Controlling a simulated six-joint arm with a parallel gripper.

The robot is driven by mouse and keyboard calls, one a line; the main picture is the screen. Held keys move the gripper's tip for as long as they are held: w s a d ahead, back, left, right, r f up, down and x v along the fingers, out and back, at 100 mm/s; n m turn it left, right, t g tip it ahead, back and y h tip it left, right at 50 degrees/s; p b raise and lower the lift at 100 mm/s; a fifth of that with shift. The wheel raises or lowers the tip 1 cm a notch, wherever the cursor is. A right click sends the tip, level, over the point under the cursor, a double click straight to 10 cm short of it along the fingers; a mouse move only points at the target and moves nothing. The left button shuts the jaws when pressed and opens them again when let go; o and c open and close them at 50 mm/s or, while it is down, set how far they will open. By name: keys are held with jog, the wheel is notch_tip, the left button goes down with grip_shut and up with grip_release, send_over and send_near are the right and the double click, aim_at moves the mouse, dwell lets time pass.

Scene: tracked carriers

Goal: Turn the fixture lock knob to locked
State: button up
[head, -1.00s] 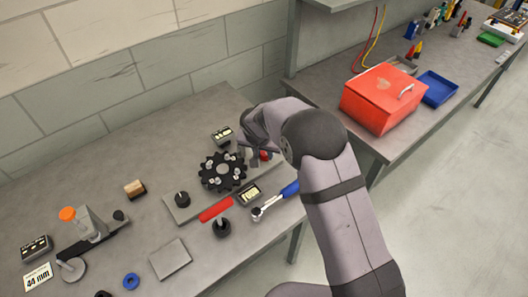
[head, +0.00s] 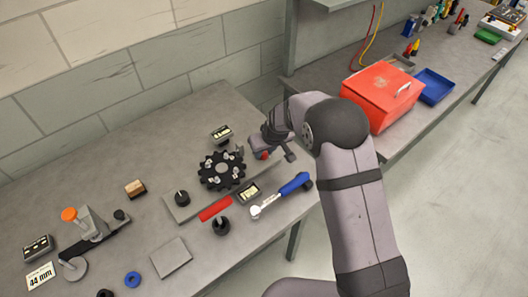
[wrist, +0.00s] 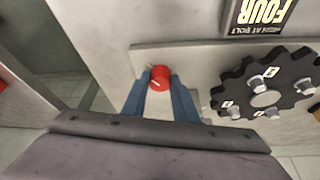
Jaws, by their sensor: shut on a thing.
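The fixture lock knob is a small red round knob (wrist: 161,76) near the end of the grey fixture plate (wrist: 205,58). A pale line shows on the knob. My gripper (wrist: 160,82) is shut on it, with one blue-grey finger on each side. In the head view the red knob (head: 262,155) shows just below my gripper (head: 264,149), at the plate's far right end. The fingertips are mostly hidden there. I cannot read any locked mark beside the knob.
A black toothed wheel with several bolts (head: 221,170) sits on the plate beside my gripper. A blue-handled wrench (head: 293,185), a red bar (head: 216,208) and a black socket (head: 221,226) lie in front. A red toolbox (head: 382,98) stands on the right bench.

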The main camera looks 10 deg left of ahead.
jog(key=n+b, duration=0.2)
jog(key=b, duration=0.1)
jog(key=n+g+y+b, duration=0.1)
jog(key=n+b, duration=0.1)
jog(key=b, duration=0.1)
jog(key=shift+w+d+f+b, duration=0.2)
jog(key=shift+f+b, duration=0.15)
jog(key=shift+f, duration=0.05)
jog(key=n+b, duration=0.1)
jog(key=n+g+b, duration=0.1)
jog(key=shift+w+r+n+y+b, duration=0.1)
jog(key=shift+r+n+y+b, duration=0.1)
jog(key=shift+n+y+b, duration=0.15)
jog(key=shift+d+r+n+g+b, duration=0.15)
jog(key=shift+n+g+b, duration=0.4)
jog(key=shift+n, duration=0.9)
jog(key=o, duration=1.1)
jog(key=shift+c, duration=0.2)
jog(key=shift+r, duration=0.1)
jog(key=b+v, duration=0.1)
jog(key=v, duration=0.6)
jog(key=shift+b, duration=0.3)
